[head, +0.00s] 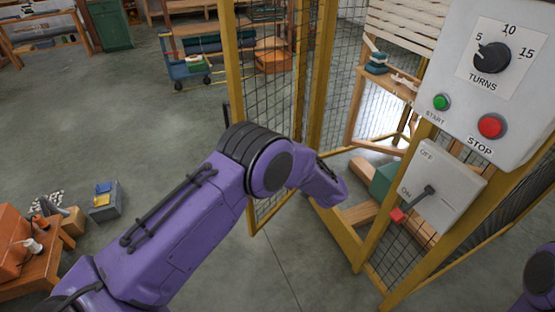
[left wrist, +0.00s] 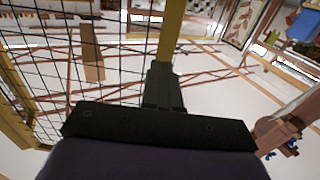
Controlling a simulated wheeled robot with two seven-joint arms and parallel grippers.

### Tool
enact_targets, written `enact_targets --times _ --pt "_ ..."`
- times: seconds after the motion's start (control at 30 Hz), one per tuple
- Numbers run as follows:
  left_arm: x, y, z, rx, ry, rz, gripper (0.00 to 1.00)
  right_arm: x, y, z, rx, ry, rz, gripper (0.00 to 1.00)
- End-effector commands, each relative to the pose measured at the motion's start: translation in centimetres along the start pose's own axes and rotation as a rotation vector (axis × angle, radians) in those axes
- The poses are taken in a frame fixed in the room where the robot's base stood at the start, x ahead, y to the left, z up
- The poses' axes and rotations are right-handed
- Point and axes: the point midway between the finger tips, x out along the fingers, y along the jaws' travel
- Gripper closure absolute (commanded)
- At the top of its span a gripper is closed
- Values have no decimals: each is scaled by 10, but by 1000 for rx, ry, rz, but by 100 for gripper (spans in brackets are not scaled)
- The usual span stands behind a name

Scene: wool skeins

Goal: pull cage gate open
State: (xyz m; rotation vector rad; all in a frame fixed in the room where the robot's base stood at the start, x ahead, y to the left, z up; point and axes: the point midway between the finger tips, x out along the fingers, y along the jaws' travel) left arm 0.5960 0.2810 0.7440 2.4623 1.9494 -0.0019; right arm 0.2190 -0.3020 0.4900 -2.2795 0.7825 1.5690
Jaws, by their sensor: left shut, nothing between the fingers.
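The cage gate (head: 233,70), a yellow frame with dark mesh, stands swung out to the left of the cage opening in the head view. A dark upright handle (head: 226,114) shows on its outer edge. My left arm crosses in front of the gate, and its wrist end is near the opening. My left gripper is hidden in the head view. In the left wrist view, its dark fingers (left wrist: 163,88) are together and empty, in front of a yellow post (left wrist: 172,30); I cannot tell whether they touch it. My right gripper is not in view.
A control box (head: 455,70) and a switch box with a red-tipped lever (head: 398,214) are on the cage front at right. A yellow sill (head: 335,235) crosses the opening. A grey bin (head: 106,205) and wooden table (head: 35,250) stand left. Floor left of the gate is mostly clear.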

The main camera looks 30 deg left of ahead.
Motion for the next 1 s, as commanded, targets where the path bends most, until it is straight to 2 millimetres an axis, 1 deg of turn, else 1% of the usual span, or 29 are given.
enact_targets --times 0.03,0.2,0.3,0.4,0.57,0.87,0.97,1.0 --pt "12 0 -1 1 -1 -3 100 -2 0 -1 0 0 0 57" --pt "48 0 0 1 0 -1 100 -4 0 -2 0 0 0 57" --pt "66 0 -1 0 0 -1 100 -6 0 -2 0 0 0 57" --pt "79 0 0 1 1 1 100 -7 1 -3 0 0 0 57" --pt "88 0 0 1 1 3 100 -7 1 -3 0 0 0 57" --pt "88 0 0 0 1 4 100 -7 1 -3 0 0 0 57" --pt "96 0 -2 0 4 17 100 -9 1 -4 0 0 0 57" --pt "104 0 -2 1 5 30 100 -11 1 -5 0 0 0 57"
